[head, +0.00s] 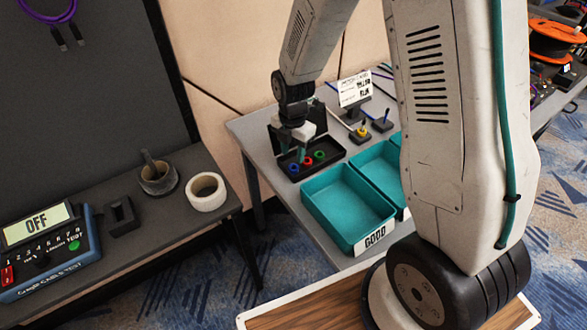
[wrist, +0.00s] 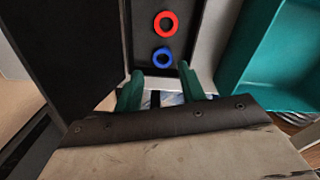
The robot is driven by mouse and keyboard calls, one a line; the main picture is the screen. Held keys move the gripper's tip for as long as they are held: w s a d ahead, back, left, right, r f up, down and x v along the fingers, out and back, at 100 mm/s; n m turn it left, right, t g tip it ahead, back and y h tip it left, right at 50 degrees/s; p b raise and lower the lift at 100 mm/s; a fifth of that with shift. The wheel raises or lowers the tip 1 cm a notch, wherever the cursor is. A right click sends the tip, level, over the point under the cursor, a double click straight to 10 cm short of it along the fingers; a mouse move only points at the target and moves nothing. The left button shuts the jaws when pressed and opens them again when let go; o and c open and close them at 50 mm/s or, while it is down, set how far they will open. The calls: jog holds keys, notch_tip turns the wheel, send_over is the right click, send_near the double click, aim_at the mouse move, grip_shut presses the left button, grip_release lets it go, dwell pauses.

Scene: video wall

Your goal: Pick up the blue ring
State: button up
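The blue ring (wrist: 162,57) lies flat in a black open case (wrist: 142,27), just beyond my fingertips in the wrist view. It also shows in the head view (head: 294,168) at the left end of the row. The red ring (wrist: 165,24) lies beyond it, with a small gap between them. My gripper (wrist: 158,82) is open, its two green fingers apart with nothing between them. In the head view my gripper (head: 300,155) hangs over the left part of the case. The green ring (head: 320,155) shows only in the head view, to the right of the red ring.
The case's raised dark lid (wrist: 65,60) stands close to my gripper's left in the wrist view. A teal bin (head: 345,205) labelled GOOD stands in front of the case, with another teal bin (head: 375,165) beside it. A sign (head: 354,88) stands behind.

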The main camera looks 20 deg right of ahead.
jog(key=f, duration=0.5)
jog(key=shift+s, duration=0.2)
jog(key=c, duration=0.7)
